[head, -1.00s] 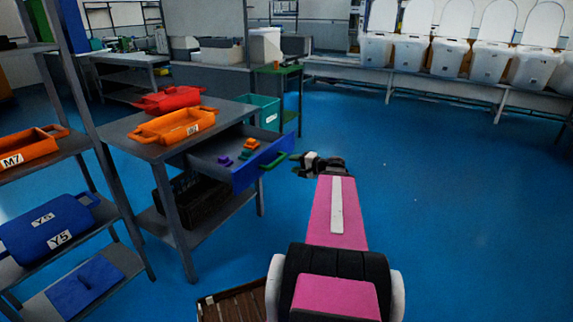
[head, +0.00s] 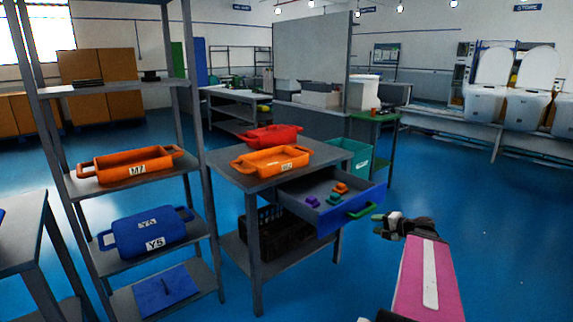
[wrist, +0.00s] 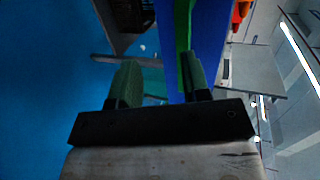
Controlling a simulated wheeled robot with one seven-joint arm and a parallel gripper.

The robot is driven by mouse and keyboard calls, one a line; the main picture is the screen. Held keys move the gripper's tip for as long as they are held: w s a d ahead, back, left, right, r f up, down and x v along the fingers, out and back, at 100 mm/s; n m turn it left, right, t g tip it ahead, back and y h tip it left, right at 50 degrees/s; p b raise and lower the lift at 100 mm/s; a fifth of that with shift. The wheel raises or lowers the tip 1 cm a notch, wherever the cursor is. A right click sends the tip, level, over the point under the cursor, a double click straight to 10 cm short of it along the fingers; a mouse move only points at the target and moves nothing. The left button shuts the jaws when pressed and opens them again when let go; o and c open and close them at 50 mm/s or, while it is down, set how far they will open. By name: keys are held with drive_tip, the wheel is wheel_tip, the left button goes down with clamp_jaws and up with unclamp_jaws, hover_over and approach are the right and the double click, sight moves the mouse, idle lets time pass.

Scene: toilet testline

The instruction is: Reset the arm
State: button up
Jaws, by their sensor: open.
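My arm, with a pink link, reaches forward at the lower right of the head view. My gripper (head: 380,224) is just right of the open drawer's green handle (head: 365,209), apart from it. In the wrist view the two green fingers of my gripper (wrist: 160,80) are spread with nothing between them. The blue-fronted drawer (head: 335,214) is pulled out of the grey table (head: 238,167). Small purple, orange and green blocks lie in it. The green handle also shows beyond the fingers in the wrist view (wrist: 183,30).
An orange bin (head: 270,162) and a red bin (head: 262,136) stand on the table. A shelf rack on the left holds another orange bin (head: 130,166) and a blue bin (head: 148,233). A teal bin (head: 348,155) is behind the drawer. Blue floor (head: 490,230) is clear on the right.

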drive_tip(key=s+a+f+n+g+h, duration=0.4)
drive_tip(key=a+f, duration=0.3)
drive_tip(key=a, duration=0.3)
drive_tip(key=s+a+f+n+g+h, duration=0.5)
drive_tip(key=a+f+g, duration=0.1)
drive_tip(key=a, duration=0.4)
drive_tip(key=shift+s+a+f+n+g, duration=0.15)
drive_tip(key=shift+a+f+n+g, duration=0.15)
drive_tip(key=shift+a+f+g, duration=0.1)
